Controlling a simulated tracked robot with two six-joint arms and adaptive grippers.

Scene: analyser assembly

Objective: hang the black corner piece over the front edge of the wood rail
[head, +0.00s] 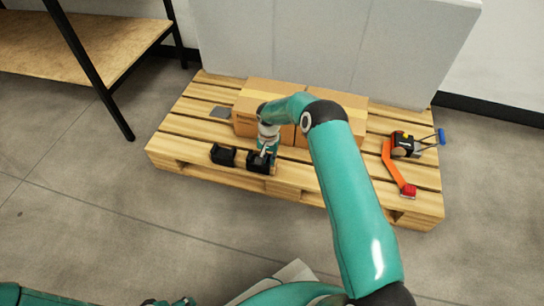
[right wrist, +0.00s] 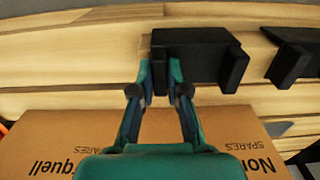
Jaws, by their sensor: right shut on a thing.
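The black corner piece (head: 260,163) is at the front edge of the wood rail (head: 300,178) on the pallet. My right gripper (head: 267,151) reaches down to it from behind. In the right wrist view the two fingers (right wrist: 160,82) are shut on an upright wall at one end of the black corner piece (right wrist: 200,45). The piece lies over pale wood; whether it touches the rail or hangs slightly above it I cannot tell. My left arm shows only as teal parts at the bottom left of the head view, with its gripper (head: 172,302) largely cut off.
A second black corner piece (head: 222,154) sits at the front edge, just left of the held one. Cardboard boxes (head: 245,123) stand close behind. A grey plate (head: 221,112) lies left of them. An orange-handled tool (head: 392,165) and a black device (head: 405,143) lie at the right.

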